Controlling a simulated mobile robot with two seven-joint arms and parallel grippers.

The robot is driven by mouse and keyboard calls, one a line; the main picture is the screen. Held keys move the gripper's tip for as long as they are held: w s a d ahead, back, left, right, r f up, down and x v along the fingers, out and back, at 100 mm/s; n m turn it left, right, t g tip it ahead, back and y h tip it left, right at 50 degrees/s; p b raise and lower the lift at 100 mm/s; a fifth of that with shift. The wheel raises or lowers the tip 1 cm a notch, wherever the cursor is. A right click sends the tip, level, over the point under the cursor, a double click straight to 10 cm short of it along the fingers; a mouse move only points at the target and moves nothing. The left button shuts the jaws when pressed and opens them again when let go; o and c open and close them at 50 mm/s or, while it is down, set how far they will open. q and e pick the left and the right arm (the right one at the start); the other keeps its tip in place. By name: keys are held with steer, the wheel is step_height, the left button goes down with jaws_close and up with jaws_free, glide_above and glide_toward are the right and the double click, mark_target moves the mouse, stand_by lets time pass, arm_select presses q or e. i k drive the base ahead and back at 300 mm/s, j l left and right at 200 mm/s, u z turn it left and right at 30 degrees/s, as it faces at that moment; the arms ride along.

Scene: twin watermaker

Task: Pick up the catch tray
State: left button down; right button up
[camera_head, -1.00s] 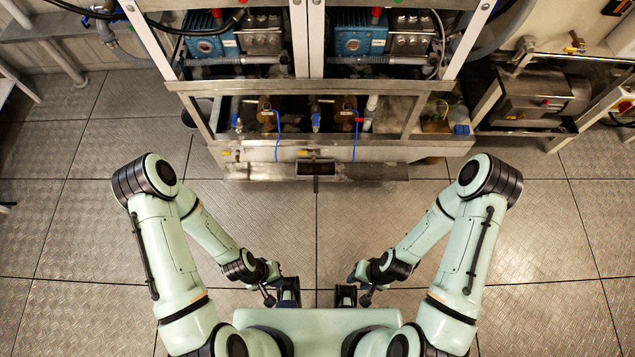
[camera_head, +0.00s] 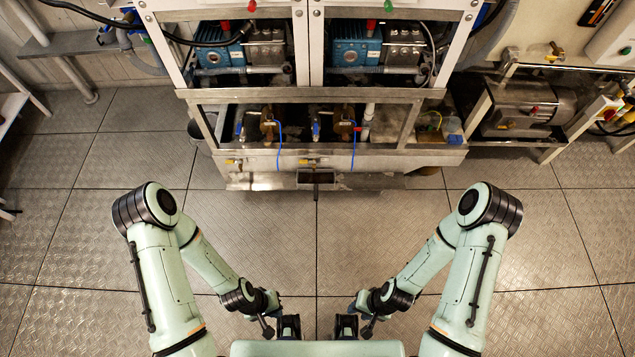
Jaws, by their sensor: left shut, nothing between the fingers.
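A small dark rectangular tray (camera_head: 317,177) with a short handle pointing toward me sits at the front centre of the watermaker frame, just above the front ledge. I take it to be the catch tray. My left gripper (camera_head: 289,326) and my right gripper (camera_head: 346,326) are side by side at the bottom centre, well short of the tray and apart from it. The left gripper is shut and empty. The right gripper is small and dark here, so I cannot tell its jaw state, and nothing is seen held in it.
The white watermaker frame (camera_head: 302,50) holds two blue pumps (camera_head: 354,46), with valves and blue hoses below. A metal front ledge (camera_head: 250,182) runs along its foot. A motor on a stand (camera_head: 528,103) is at right. The plated floor (camera_head: 318,240) between me and the frame is clear.

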mark_target(306, 179)
steer(key=i+j, duration=0.3)
steer(key=j, duration=0.2)
steer(key=i+j+z, duration=0.15)
steer(key=j, duration=0.15)
steer(key=i+j+z, duration=0.3)
steer(key=j, duration=0.35)
steer(key=i+l+z, duration=0.15)
steer(key=z, duration=0.25)
steer(key=i+l+z, duration=0.1)
steer(key=z, duration=0.3)
steer(key=i+z, duration=0.2)
steer(key=z, duration=0.2)
